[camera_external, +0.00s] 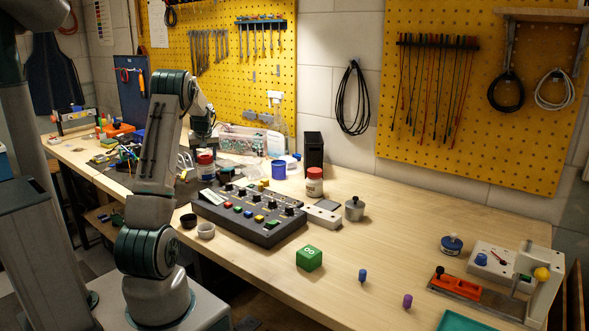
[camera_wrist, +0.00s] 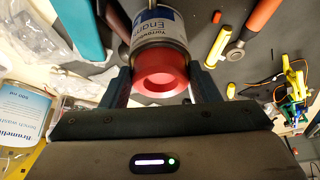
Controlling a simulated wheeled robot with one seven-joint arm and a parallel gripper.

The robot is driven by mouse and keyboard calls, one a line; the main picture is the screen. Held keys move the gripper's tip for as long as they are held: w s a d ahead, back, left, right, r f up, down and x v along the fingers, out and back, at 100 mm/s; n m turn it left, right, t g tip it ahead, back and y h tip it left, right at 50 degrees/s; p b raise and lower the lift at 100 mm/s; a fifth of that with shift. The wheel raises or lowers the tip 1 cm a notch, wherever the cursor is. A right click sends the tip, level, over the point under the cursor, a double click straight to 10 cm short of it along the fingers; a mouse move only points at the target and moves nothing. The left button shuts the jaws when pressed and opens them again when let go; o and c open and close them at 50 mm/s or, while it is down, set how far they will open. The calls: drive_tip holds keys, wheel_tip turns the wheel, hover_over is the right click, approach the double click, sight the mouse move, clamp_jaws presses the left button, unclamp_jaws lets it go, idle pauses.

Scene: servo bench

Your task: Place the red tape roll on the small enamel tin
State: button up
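The red tape roll (camera_wrist: 160,87) is a thick red ring between the two fingers of my gripper (camera_wrist: 161,82) in the wrist view. Both fingers appear to press on its sides. The small enamel tin (camera_wrist: 158,24), with a pale and dark printed label, is directly beyond the roll, lined up with it. I cannot tell if roll and tin touch. In the external view my gripper (camera_external: 204,140) points down at the back left of the bench, above a pale tin (camera_external: 206,170) with red at its top. The fingertips are too small to make out there.
A black control box (camera_external: 250,213) with coloured buttons stands right of my arm. A red-lidded jar (camera_external: 314,183) and a blue cup (camera_external: 278,170) are farther right. In the wrist view, yellow and orange-handled tools lie on the right, and a labelled container (camera_wrist: 25,118) on the left.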

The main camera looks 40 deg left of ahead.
drive_tip(key=o, duration=0.4)
drive_tip(key=shift+c, duration=0.2)
drive_tip(key=shift+r, duration=0.2)
drive_tip(key=v, duration=1.2)
drive_tip(key=shift+b, duration=0.45)
drive_tip(key=shift+w, duration=0.1)
